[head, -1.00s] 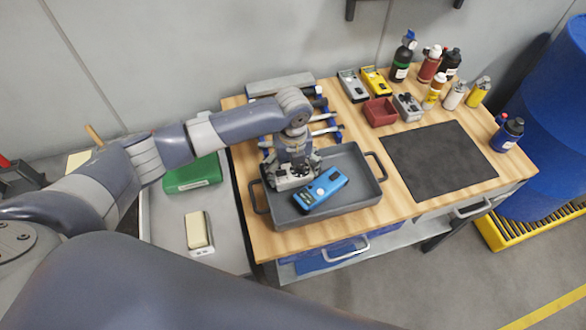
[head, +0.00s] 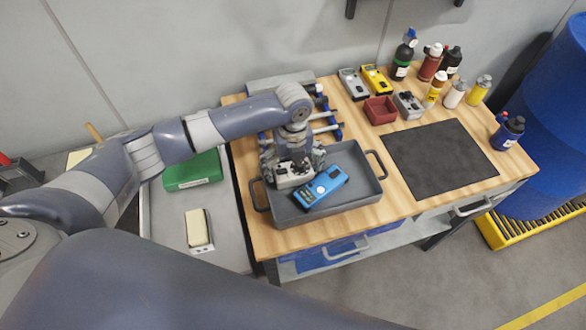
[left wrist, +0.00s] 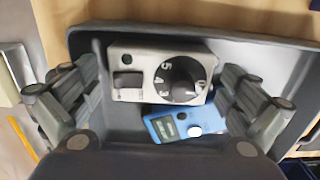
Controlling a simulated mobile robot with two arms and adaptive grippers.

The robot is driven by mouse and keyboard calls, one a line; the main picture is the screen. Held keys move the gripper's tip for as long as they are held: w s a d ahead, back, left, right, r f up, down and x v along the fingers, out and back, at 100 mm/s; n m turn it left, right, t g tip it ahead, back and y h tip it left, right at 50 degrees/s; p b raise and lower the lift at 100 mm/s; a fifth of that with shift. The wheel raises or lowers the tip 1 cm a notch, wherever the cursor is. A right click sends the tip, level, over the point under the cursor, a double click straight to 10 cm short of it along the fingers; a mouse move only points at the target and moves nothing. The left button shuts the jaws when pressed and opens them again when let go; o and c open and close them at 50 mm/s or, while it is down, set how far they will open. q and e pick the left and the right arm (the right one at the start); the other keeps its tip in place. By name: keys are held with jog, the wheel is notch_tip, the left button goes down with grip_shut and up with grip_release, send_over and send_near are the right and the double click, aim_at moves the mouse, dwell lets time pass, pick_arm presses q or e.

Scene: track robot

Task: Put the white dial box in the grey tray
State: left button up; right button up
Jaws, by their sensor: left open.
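The white dial box (head: 294,174) is inside the grey tray (head: 345,205), at the tray's left side. In the left wrist view the white dial box (left wrist: 160,72) shows its black dial and numbers. It sits beside a blue meter (head: 322,189), which also lies in the tray and shows in the left wrist view (left wrist: 172,125). My left gripper (head: 294,167) is over the dial box. In the left wrist view its open fingers (left wrist: 160,105) stand on either side of the box, with gaps visible. My right gripper is not in view.
A dark mat (head: 440,158) covers the bench's right part. A red bin (head: 380,109), grey and yellow devices and several bottles stand behind it. A green case (head: 192,171) and a cream block (head: 197,228) lie on the grey surface at left.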

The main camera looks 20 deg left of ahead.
aim_at(293, 169)
pick_arm(q)
notch_tip(293, 169, up, 11)
jog(key=b, duration=0.1)
jog(key=shift+b, duration=0.3)
dwell(0.4)
